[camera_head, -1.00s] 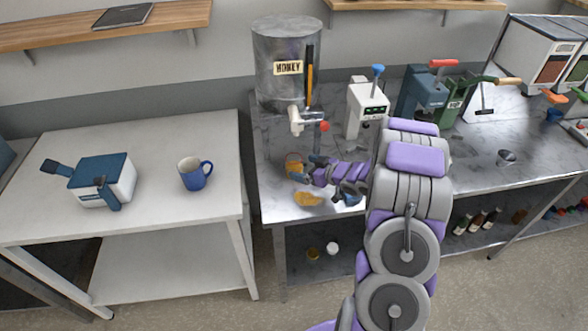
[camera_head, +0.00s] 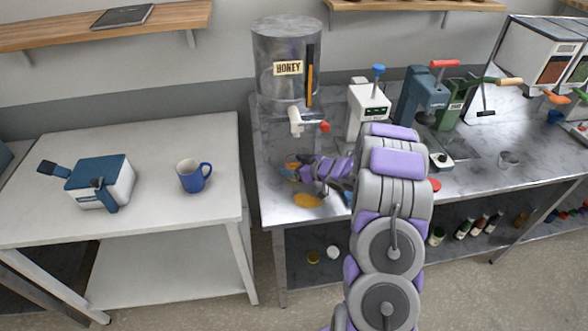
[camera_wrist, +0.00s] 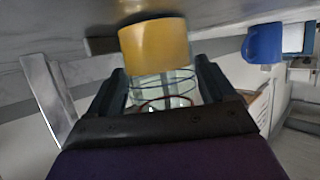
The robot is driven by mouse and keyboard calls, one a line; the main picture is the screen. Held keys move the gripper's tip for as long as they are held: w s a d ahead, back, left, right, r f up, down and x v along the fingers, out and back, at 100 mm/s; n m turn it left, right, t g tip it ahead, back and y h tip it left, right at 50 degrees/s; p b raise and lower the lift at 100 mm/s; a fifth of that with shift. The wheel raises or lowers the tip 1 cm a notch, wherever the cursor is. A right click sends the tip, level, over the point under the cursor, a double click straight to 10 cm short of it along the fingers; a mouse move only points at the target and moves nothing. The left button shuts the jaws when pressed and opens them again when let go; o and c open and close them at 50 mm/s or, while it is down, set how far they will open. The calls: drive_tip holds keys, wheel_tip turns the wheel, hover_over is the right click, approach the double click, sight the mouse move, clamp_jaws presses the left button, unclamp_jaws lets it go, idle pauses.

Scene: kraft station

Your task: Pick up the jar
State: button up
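The jar is clear glass with yellow honey in its lower part. It stands under the tap of the honey tank. One dark finger is on each side, very close to the glass. I cannot tell whether they press on it.
The metal honey tank (camera_head: 287,70) and its tap (camera_head: 296,120) stand just behind the jar. A white press (camera_head: 366,105) stands to the right. A blue mug (camera_head: 193,177) sits on the left table.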

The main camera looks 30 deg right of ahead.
drive_tip(key=c, duration=1)
